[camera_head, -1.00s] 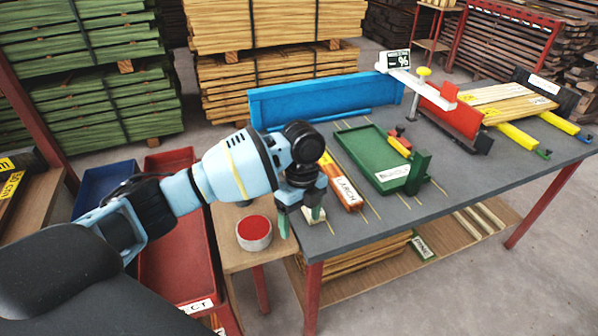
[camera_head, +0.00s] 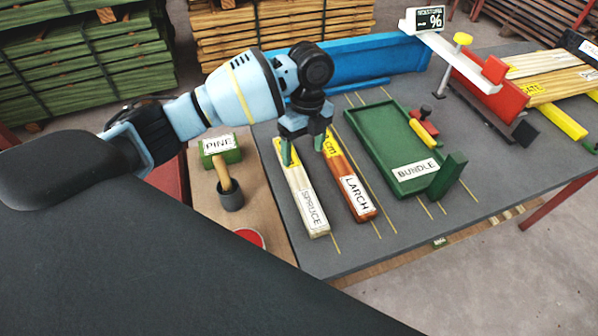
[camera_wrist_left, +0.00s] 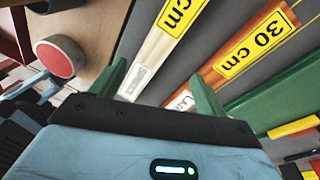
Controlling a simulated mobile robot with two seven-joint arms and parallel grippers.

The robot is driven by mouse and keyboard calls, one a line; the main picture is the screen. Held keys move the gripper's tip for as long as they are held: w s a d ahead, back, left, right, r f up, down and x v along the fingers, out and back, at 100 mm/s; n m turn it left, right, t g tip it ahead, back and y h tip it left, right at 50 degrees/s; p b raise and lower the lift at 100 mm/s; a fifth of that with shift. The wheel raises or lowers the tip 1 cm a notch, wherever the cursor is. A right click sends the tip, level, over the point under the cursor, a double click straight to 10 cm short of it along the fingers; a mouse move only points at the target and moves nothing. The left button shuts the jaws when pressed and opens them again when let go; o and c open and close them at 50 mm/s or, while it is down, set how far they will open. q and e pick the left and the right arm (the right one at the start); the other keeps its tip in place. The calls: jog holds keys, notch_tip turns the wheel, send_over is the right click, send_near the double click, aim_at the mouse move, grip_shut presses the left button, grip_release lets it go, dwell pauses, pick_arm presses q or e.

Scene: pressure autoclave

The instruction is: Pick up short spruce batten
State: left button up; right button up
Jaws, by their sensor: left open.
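The spruce batten (camera_head: 305,193) is a short pale bar with a white SPRUCE label and a yellow tag at its far end. It lies on the grey table, left of the larch batten (camera_head: 352,182). My left gripper (camera_head: 302,148) is open and points down at the batten's far end, with green fingers. In the left wrist view the spruce batten (camera_wrist_left: 160,42) runs between the open fingers (camera_wrist_left: 162,88). I cannot tell how far the fingertips are above or beside it. My right gripper is not in view.
The orange larch batten lies close on the right. Beyond it is a green BUNDLE tray (camera_head: 378,140). A blue rail (camera_head: 375,62) stands behind. On the wooden side table are a green PINE block (camera_head: 220,150), a dark cup (camera_head: 230,197) and a red-topped tin (camera_head: 250,238).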

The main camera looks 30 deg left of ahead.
aim_at(299, 178)
pick_arm(q)
jog(key=shift+s+d+f, duration=0.1)
jog(key=shift+s+f, duration=0.25)
jog(key=shift+f, duration=0.95)
jog(key=f, duration=0.2)
jog(key=s+f, duration=0.1)
jog(key=f, duration=0.1)
jog(key=shift+s+a, duration=0.1)
jog(key=shift+a, duration=0.1)
jog(key=shift+f, duration=0.5)
jog(key=c, duration=1.3)
